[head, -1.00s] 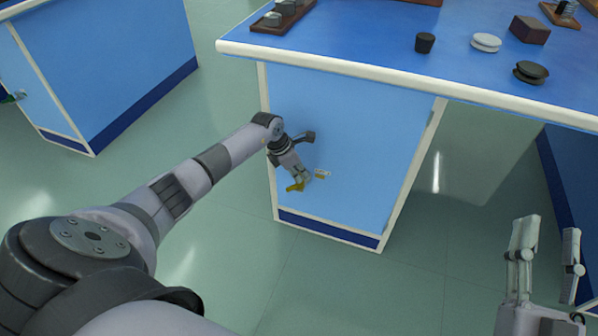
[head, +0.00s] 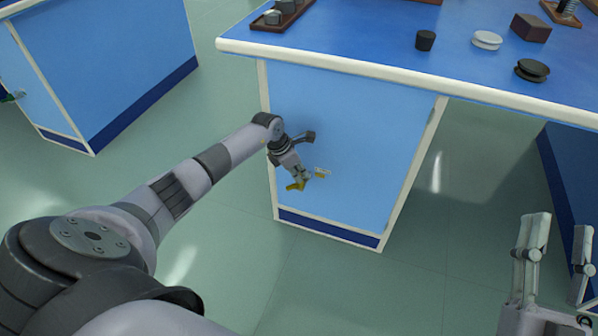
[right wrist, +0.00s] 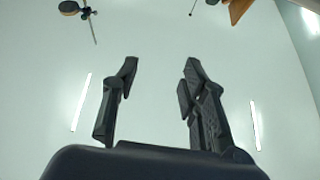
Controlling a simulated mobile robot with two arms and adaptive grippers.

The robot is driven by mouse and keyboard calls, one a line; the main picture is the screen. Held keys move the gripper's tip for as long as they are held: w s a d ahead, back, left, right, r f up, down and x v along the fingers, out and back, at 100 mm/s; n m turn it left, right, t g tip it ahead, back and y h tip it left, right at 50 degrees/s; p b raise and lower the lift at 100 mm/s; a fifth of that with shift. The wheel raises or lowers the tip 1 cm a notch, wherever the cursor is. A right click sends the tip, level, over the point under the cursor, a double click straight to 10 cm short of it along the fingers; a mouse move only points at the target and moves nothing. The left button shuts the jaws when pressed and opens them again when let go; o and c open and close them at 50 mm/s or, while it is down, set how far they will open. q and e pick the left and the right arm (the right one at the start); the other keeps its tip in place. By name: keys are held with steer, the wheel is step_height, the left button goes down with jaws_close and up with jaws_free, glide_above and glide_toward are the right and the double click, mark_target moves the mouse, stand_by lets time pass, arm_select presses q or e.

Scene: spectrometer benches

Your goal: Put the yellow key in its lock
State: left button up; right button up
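The yellow key (head: 296,185) is at the tip of my left gripper (head: 303,177), low in front of the blue cabinet side of the bench. The gripper's fingers look closed on it. A small yellow lock (head: 321,173) with a pale plate sits on the cabinet panel, just right of the fingertips. The key is apart from the lock in the picture; the depth gap is hard to judge. My right gripper (head: 556,258) is open and empty at the lower right; its spread fingers also show in the right wrist view (right wrist: 160,95).
The bench top (head: 370,40) overhangs the cabinet, its pale edge (head: 400,82) above my left arm. On it are a black cup (head: 425,40), a white disc (head: 487,40), a dark disc (head: 532,70) and a brown block (head: 530,28). The floor (head: 350,290) in front is clear.

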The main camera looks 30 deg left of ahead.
arm_select(q)
steer(key=shift+o, duration=0.9)
